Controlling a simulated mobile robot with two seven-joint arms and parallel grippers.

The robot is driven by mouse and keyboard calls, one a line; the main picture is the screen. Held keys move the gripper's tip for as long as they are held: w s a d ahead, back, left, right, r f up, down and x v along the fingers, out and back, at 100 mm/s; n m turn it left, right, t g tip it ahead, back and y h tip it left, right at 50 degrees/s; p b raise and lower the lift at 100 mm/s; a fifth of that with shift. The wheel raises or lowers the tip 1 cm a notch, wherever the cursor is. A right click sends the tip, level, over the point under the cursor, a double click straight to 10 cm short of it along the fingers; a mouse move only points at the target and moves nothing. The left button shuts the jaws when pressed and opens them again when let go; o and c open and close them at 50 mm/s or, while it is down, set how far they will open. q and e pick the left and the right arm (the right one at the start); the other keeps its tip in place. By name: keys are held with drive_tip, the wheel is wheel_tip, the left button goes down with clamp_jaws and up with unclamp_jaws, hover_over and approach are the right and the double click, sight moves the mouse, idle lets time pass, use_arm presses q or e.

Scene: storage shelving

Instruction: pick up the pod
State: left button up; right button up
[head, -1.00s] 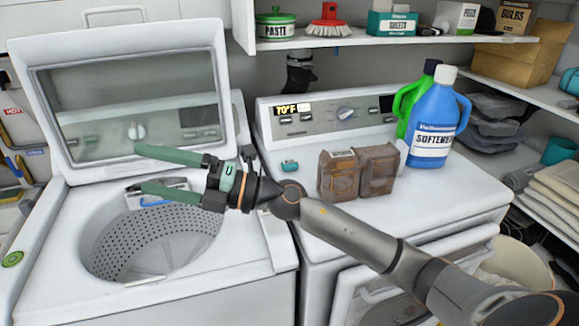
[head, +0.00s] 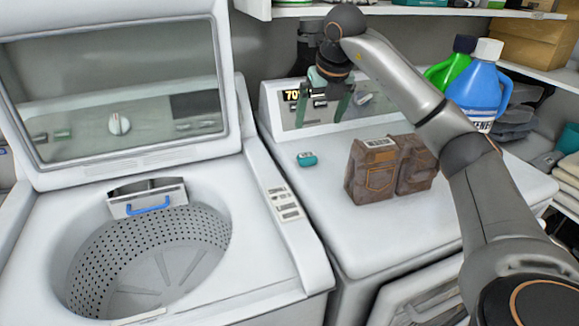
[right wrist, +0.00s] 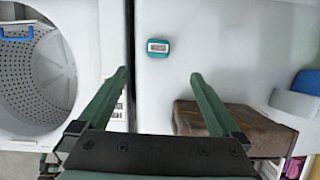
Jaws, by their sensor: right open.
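The pod (head: 307,159) looks like a small teal block with a pale label. It lies on the white top of the dryer (head: 330,220), left of the brown folded clothes. My right gripper (head: 321,118) points down above the back of the dryer top, open and empty, with green fingers. In the right wrist view the pod (right wrist: 159,47) shows beyond the fingertips, lined up between the two open fingers (right wrist: 159,73). The gripper is apart from the pod. My left gripper is out of view.
Brown folded clothes (head: 374,170) stand right of the pod. A blue bottle (head: 478,92) and a green bottle (head: 447,70) stand farther right. The open washer (head: 150,250) is on the left. A shelf (head: 400,10) runs above the back. The dryer top's front is clear.

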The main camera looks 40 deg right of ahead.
sight(306, 162)
drive_tip(key=b+x, duration=0.1)
drive_tip(key=x, duration=1.3)
drive_tip(key=shift+a, duration=0.15)
drive_tip(key=c, duration=1.4)
drive_tip(key=shift+r, duration=0.1)
